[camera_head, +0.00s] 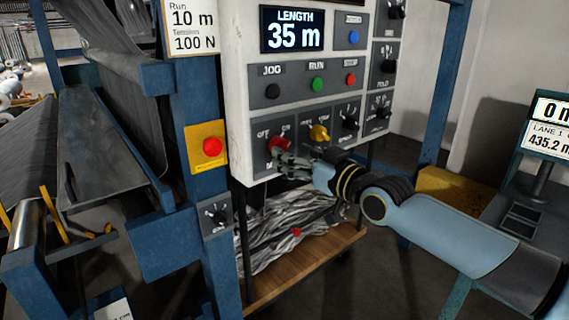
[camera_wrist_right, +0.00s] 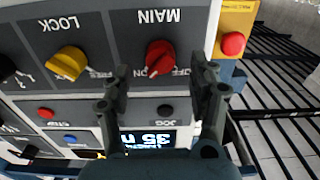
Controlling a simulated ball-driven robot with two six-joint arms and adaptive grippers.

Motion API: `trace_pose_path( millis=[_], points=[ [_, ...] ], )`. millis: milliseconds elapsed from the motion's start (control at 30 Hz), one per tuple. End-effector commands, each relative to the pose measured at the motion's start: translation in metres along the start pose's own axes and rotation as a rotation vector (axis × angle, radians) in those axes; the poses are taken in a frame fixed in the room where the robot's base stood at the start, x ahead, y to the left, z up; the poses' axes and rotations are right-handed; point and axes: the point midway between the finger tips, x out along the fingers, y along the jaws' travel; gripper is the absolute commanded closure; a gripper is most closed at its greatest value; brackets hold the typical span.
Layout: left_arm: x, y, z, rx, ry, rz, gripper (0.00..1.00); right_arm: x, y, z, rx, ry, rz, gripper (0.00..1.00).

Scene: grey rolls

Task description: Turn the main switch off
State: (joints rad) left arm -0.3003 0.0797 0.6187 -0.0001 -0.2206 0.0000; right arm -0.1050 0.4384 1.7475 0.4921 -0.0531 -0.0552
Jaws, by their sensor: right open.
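The main switch is a red rotary knob (camera_head: 279,145) at the lower left of the white control panel. In the right wrist view, which is upside down, the red knob (camera_wrist_right: 160,57) sits under the label MAIN, with OFF printed beside it. My left gripper is not in view.
A yellow lock knob (camera_head: 319,132) is right of the main switch. A red button on a yellow plate (camera_head: 212,147) is to its left on a blue post. Jog, run and stop buttons and a 35 m display (camera_head: 293,29) are above. Grey scrap (camera_head: 285,225) lies below.

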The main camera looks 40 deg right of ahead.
Motion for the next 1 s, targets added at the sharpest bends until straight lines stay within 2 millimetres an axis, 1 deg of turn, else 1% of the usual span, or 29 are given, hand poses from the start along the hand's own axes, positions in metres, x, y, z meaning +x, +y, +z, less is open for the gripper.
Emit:
trace_pose_path(
  millis=[33, 200, 333, 567, 667, 1000],
  points=[
    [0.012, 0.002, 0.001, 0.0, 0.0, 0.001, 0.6, 0.009, 0.0, 0.004, 0.0, 0.004, 0.0, 0.4],
    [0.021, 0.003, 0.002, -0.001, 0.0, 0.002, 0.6, 0.029, 0.0, 0.002, 0.001, 0.001, 0.001, 0.4],
    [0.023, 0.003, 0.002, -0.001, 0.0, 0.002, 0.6, 0.036, 0.0, 0.0, 0.0, -0.001, -0.001, 0.4],
    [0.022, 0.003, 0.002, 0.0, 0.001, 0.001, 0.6, 0.037, 0.0, -0.001, -0.001, -0.002, -0.001, 0.4],
    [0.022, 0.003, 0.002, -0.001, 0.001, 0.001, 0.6, 0.036, 0.0, -0.001, -0.001, -0.001, -0.001, 0.51],
    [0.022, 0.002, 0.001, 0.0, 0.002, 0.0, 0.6, 0.036, 0.0, 0.0, 0.0, -0.001, -0.001, 0.95]
  ],
)
